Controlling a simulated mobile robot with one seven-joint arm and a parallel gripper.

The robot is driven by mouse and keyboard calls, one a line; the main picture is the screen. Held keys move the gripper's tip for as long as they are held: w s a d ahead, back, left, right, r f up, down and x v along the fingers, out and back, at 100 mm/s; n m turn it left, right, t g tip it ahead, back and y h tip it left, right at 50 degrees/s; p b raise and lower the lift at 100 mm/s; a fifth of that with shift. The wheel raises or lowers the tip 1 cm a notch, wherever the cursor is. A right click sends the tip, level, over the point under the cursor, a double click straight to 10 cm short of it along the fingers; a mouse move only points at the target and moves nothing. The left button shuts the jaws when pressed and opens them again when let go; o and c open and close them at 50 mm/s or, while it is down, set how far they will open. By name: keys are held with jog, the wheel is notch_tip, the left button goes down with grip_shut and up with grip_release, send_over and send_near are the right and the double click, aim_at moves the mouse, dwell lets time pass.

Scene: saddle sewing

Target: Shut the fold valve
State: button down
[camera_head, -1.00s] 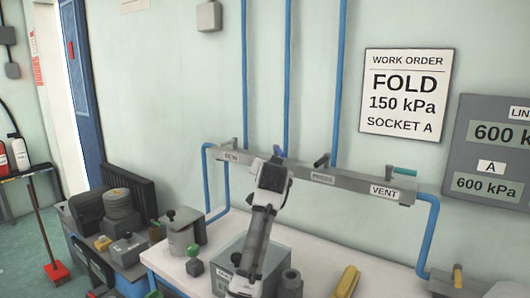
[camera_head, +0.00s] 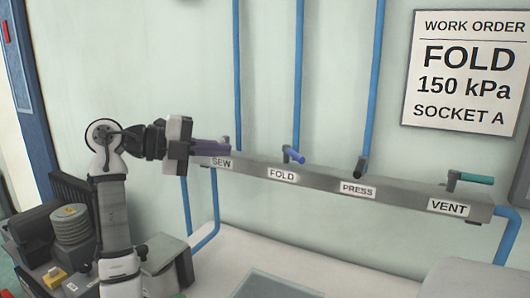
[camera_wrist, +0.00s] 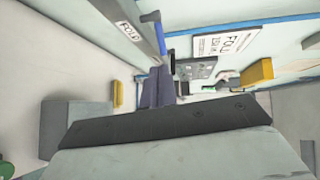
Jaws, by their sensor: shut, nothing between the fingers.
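The fold valve has a blue lever handle (camera_head: 293,155) on top of the grey manifold bar (camera_head: 325,185), above the FOLD label (camera_head: 283,174). The handle slants down to the right, across the bar. My gripper (camera_head: 228,150) is shut and empty, pointing right above the SEW label (camera_head: 221,162), with a gap between its tips and the fold handle. The sew valve's handle is hidden behind it. In the wrist view, the closed fingers (camera_wrist: 160,85) point toward the blue handle (camera_wrist: 160,37), which stands beside the FOLD label (camera_wrist: 128,31).
The press valve has a dark handle (camera_head: 362,166). The vent valve has a teal handle (camera_head: 474,178). Blue pipes (camera_head: 302,75) rise along the wall behind the bar. A work order sign (camera_head: 467,72) reads FOLD, 150 kPa, SOCKET A. The white bench (camera_head: 330,255) is clear below the bar.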

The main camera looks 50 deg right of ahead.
aim_at(292, 155)
jog(key=p+x, duration=0.1)
jog(key=x, duration=0.3)
jog(key=p+x, duration=0.2)
jog(key=x, duration=0.2)
jog(key=p+x, duration=0.1)
jog(key=x, duration=0.4)
jog(key=shift+s+r+p, duration=0.1)
jog(key=shift+s+p, duration=0.2)
jog(key=shift+p, duration=0.05)
jog(key=shift+s+d, duration=0.15)
jog(key=shift+d, duration=0.1)
